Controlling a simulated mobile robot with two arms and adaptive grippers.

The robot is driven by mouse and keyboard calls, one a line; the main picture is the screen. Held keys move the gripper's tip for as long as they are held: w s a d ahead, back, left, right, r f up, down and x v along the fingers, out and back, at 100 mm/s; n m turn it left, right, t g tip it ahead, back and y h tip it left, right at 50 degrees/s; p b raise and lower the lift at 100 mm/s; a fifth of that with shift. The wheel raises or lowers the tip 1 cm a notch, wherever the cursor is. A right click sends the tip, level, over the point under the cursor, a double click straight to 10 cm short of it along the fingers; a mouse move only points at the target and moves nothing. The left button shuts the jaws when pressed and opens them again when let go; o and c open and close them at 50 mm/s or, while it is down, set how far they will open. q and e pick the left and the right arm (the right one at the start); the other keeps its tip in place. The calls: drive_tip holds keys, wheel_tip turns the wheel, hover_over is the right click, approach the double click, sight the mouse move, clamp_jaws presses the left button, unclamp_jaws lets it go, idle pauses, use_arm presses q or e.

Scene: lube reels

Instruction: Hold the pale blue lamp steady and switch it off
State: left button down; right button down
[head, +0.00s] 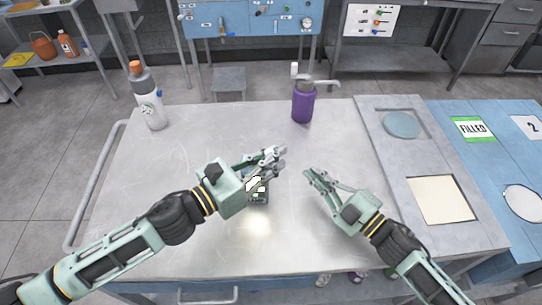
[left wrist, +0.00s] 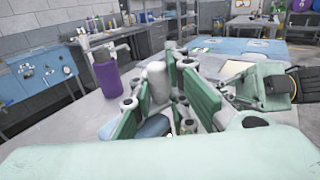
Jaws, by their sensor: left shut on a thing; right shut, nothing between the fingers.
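The pale blue lamp (head: 258,197) stands on the grey metal table, mostly hidden under my left gripper (head: 274,156). Its lower part with a small label shows below the gripper, and a bright patch of light lies on the table in front of it. My left gripper is shut on the lamp. In the left wrist view a pale blue part of the lamp (left wrist: 153,127) shows between the green fingers. My right gripper (head: 311,177) is shut and empty, to the right of the lamp and apart from it. The lamp's switch cannot be made out.
A purple pump bottle (head: 303,102) stands at the table's back, and a white bottle with an orange cap (head: 149,100) at the back left. The table's left front is clear.

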use_arm(q)
drive_tip(key=c, duration=1.6)
unclamp_jaws()
drive_tip(key=shift+c, duration=0.2)
drive_tip(key=shift+a, duration=0.1)
drive_tip(key=v, duration=1.2)
